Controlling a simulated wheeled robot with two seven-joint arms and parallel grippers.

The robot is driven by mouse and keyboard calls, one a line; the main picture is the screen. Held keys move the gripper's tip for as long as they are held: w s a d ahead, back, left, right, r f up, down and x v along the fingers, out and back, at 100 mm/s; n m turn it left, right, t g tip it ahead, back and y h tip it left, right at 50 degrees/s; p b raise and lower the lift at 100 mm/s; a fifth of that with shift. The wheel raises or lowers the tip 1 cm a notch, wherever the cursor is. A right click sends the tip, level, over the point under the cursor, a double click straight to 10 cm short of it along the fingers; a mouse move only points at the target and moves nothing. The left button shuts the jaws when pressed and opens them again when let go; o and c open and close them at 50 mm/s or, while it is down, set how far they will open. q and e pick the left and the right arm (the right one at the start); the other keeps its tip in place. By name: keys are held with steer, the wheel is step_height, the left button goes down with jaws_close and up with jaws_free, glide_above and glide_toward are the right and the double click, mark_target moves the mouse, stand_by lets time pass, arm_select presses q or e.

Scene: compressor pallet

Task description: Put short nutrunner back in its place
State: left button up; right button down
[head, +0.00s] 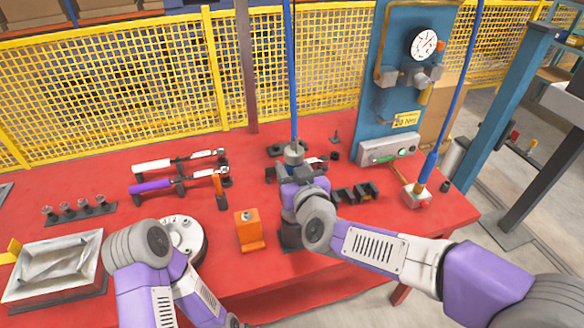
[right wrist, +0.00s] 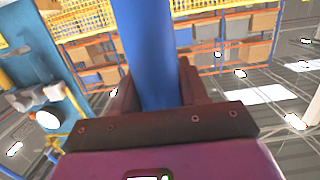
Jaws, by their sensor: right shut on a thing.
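The short nutrunner, as I take it, is a slim blue upright tool (head: 293,75) near the table's middle, with a grey fitting low down. My right gripper (head: 303,172) is shut around it, and my wrist hides its lower part. In the right wrist view the blue shaft (right wrist: 153,60) stands between the two dark fingers of my right gripper (right wrist: 155,92). I cannot tell whether its lower end touches anything. A similar blue tool (head: 437,145) stands at the right in a pale block (head: 416,196). My left arm is at the lower left, its gripper out of view.
The red table (head: 105,185) holds an orange block (head: 248,229), a white-handled wrench (head: 155,166), a purple-handled wrench (head: 152,186), a grey tray (head: 52,268) and dark holders (head: 352,193). A blue gauge panel (head: 400,110) and yellow mesh fence (head: 110,88) stand behind.

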steer(key=shift+f+b, duration=0.6)
steer(key=c, duration=0.7)
jaws_free()
steer(key=shift+o, duration=1.1)
steer(key=shift+s+f, duration=0.1)
steer(key=shift+f, duration=0.15)
steer(key=p+v, duration=0.2)
steer(key=v, duration=0.5)
steer(key=shift+s+r, duration=0.2)
steer(key=shift+d, duration=0.15)
